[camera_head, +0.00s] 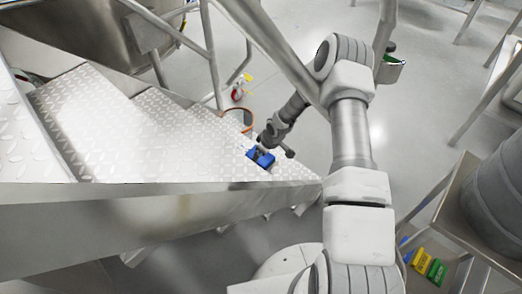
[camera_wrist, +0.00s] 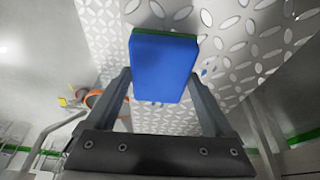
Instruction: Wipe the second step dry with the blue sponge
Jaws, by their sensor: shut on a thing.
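The blue sponge (camera_head: 260,157) is at the right part of the patterned metal steps (camera_head: 150,130) in the head view. My gripper (camera_head: 268,150) is shut on it. In the wrist view the sponge (camera_wrist: 163,68) sits between the two fingers (camera_wrist: 163,92), with a thin green layer along its top edge. The diamond-plate tread (camera_wrist: 230,40) lies right behind it. I cannot tell whether the sponge touches the tread.
Metal handrails (camera_head: 210,50) rise beside the stairs, close to my arm. An orange ring-shaped thing (camera_head: 238,120) is beyond the steps. A metal table (camera_head: 452,215) with a grey drum (camera_head: 495,205) stands at right, with yellow and green items (camera_head: 428,265) below. Open floor lies at upper right.

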